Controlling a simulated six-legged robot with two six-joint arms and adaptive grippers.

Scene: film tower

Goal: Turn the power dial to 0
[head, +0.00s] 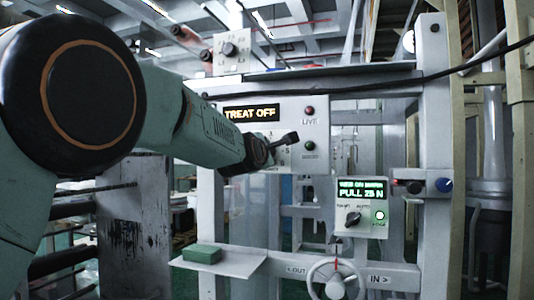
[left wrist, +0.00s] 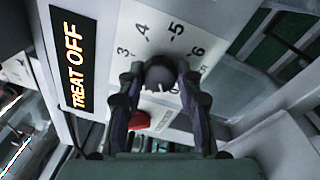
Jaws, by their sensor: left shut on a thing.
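The power dial's dark round knob (left wrist: 160,74) sits on a white scale plate, with the numbers 3, 4, 5 and 6 visible around it in the left wrist view. My left gripper (left wrist: 161,80) is shut on the knob, one finger on each side. A red part (left wrist: 138,120) shows between the fingers below the knob; I cannot tell if it is a pointer. In the head view my left gripper (head: 285,141) reaches the panel and hides most of the dial. The lit display (head: 250,113) reads TREAT OFF. My right gripper is not in view.
Lower right is a box (head: 361,206) with a black switch and a screen reading PULL 25 N. A handwheel (head: 336,281) is below, and a green block (head: 202,253) lies on a shelf at left.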

